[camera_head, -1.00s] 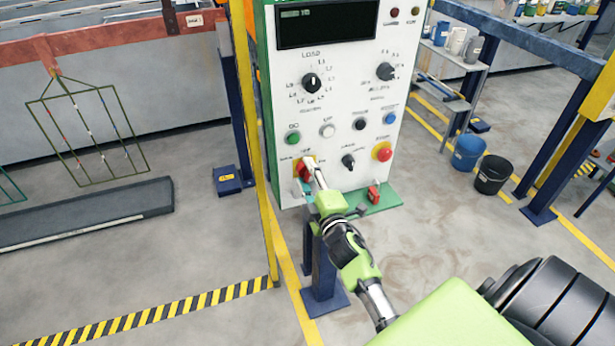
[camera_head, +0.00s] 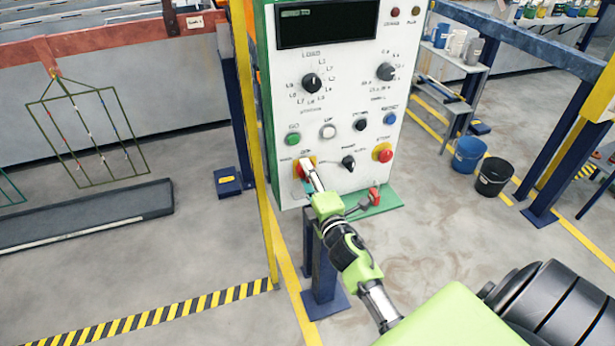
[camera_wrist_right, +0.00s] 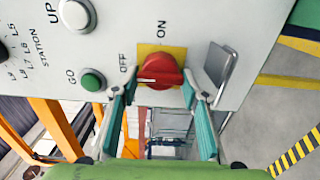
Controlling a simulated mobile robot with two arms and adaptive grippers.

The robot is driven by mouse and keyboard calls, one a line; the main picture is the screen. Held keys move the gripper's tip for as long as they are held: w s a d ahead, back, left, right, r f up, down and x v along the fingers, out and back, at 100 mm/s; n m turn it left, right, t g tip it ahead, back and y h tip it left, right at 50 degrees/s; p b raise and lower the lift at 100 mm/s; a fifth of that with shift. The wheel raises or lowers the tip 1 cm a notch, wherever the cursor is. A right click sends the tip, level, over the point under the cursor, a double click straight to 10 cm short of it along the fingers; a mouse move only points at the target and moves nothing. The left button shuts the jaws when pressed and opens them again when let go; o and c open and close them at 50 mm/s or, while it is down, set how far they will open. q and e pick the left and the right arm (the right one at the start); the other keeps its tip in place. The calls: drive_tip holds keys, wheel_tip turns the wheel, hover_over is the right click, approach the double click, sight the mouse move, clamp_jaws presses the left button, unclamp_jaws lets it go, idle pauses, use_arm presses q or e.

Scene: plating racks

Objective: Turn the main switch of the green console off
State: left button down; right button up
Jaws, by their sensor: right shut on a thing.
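The green-sided console has a white front panel (camera_head: 335,120). Its main switch is a red rotary knob on a yellow plate at the panel's lower left, and it shows clearly in the right wrist view (camera_wrist_right: 160,68), with OFF and ON printed around it. The knob's bar lies roughly across that view. My right gripper (camera_head: 313,178) reaches the knob from below and in front. Its two teal-padded fingers (camera_wrist_right: 155,94) are on either side of the knob, shut on it. In the head view the fingers cover part of the switch (camera_head: 303,161). My left gripper is not in view.
A red emergency button (camera_head: 384,155) and a black selector (camera_head: 348,162) are right of the switch. A small red item (camera_head: 374,196) lies on the green ledge (camera_head: 385,205) below. A yellow post (camera_head: 258,140) stands close on the left.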

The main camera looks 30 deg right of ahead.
drive_tip(key=o, duration=0.9)
drive_tip(key=v, duration=1.2)
drive_tip(key=shift+f, duration=0.1)
